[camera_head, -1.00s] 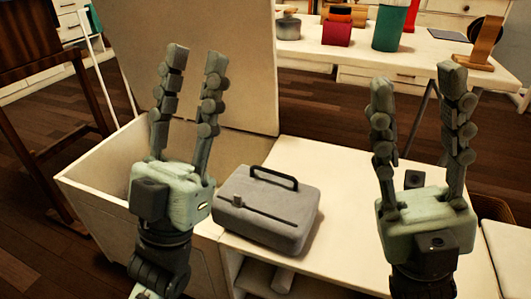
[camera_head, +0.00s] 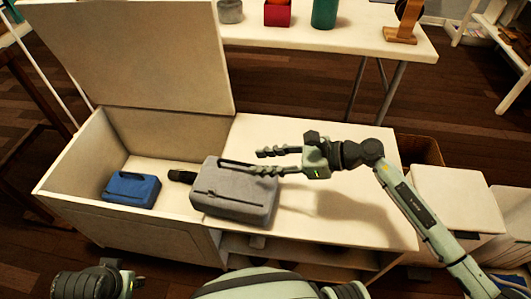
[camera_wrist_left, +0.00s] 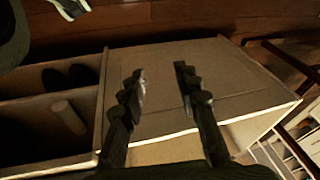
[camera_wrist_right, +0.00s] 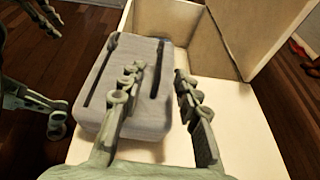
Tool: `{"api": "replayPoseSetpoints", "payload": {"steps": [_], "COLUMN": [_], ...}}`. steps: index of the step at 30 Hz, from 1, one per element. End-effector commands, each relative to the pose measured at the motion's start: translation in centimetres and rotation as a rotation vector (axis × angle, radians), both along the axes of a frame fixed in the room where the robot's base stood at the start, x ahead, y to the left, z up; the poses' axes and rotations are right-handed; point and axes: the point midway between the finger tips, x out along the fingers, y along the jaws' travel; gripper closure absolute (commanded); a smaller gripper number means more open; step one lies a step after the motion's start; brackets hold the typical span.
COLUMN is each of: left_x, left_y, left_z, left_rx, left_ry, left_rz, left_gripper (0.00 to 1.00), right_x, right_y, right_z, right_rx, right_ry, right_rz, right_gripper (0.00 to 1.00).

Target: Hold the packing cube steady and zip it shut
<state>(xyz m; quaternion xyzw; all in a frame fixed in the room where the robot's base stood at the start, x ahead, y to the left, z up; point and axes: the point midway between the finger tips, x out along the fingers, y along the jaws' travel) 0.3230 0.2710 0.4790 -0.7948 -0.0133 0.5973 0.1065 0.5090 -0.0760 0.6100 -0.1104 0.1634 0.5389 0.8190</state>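The grey packing cube (camera_head: 235,204) lies flat on the white bench top beside the open bin. Its dark handle and a long dark slot run across the top; I cannot make out the zip slider. My right gripper (camera_head: 260,162) is open at the cube's back right, with one finger over or near its top edge. In the right wrist view, the cube (camera_wrist_right: 140,128) lies under and left of the open fingers (camera_wrist_right: 157,74). My left gripper (camera_wrist_left: 160,73) is open and empty, facing the bench front; only part of its arm shows low left in the head view.
A blue case (camera_head: 130,190) lies in the open white bin (camera_head: 90,215), whose lid (camera_head: 130,55) stands up behind. A small black object (camera_head: 182,176) sits left of the cube. Bare bench top (camera_head: 330,210) lies right of it. A table (camera_head: 290,40) stands behind.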

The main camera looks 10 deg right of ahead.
Motion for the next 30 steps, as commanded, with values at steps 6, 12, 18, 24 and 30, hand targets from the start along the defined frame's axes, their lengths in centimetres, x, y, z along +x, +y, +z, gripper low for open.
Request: {"api": "replayPoseSetpoints", "payload": {"steps": [6, 12, 18, 24, 30], "left_x": [0.1, 0.2, 0.3, 0.3, 0.3], "left_y": [0.0, -0.1, -0.1, 0.0, 0.0], "left_z": [-0.5, -0.8, -1.0, -1.0, -1.0], "left_rx": [-0.003, -0.005, -0.006, -0.006, -0.006], "left_ry": [0.001, 0.001, 0.002, 0.002, 0.001], "left_rz": [-0.001, -0.001, -0.001, -0.001, -0.002], "left_gripper": [0.69, 0.69, 0.69, 0.69, 0.69], "right_x": [1.1, 2.1, 2.6, 2.6, 2.6], "right_y": [2.7, 5.1, 6.3, 6.5, 6.4], "right_z": [-1.0, -2.2, -2.7, -2.8, -2.8], "right_rx": [0.007, 0.008, 0.006, 0.005, 0.005], "right_ry": [0.002, 0.003, 0.002, 0.002, 0.003], "right_rz": [0.001, 0.000, 0.000, 0.001, 0.000], "right_gripper": [0.67, 0.67, 0.67, 0.67, 0.82]}}
